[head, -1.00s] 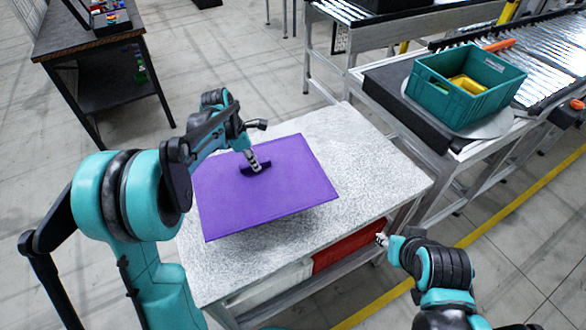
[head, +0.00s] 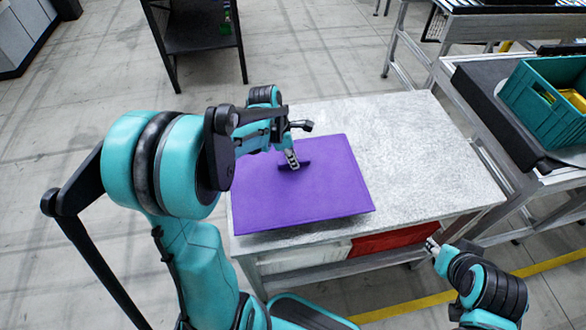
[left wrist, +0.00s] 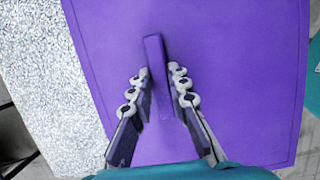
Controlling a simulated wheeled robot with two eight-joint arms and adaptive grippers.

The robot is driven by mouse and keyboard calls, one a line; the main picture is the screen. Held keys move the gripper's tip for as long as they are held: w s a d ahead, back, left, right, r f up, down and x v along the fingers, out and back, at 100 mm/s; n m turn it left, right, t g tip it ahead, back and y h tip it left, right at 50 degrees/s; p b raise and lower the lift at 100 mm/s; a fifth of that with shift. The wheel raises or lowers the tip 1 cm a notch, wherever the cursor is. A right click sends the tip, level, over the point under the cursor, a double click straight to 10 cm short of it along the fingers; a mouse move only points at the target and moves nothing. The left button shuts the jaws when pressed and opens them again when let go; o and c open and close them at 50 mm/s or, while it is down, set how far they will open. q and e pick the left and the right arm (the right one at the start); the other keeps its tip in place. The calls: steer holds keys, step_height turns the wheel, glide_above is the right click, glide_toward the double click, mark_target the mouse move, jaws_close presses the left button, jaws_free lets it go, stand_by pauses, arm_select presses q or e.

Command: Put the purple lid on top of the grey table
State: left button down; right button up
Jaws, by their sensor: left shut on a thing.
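The purple lid (head: 330,186) is a flat square sheet with a bar handle (left wrist: 157,75) in its middle. It is over the left part of the grey speckled table (head: 420,135), close to level. In the head view its front edge reaches about the table's front edge; whether it touches the top I cannot tell. My left gripper (head: 292,162) is shut on the lid's handle; the left wrist view shows its two fingers (left wrist: 160,95) on either side of the bar. My right gripper (head: 432,246) is near the table's front right corner, small in view, its fingers unclear.
A red bin (head: 388,240) and a white bin (head: 305,258) sit under the table top. A teal crate (head: 545,115) with yellow things stands on a bench at right. A dark shelf (head: 195,35) is behind at left. The table's right part is clear.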

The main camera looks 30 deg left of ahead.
arm_select(q)
steer(key=shift+f+b, duration=1)
steer(key=shift+f, duration=1.05)
steer(key=shift+f, duration=0.1)
steer(key=c, duration=1.5)
jaws_free()
steer(key=shift+o, duration=0.2)
steer(key=p+v, duration=0.4)
steer(key=v, duration=0.8)
steer(key=shift+p, duration=0.3)
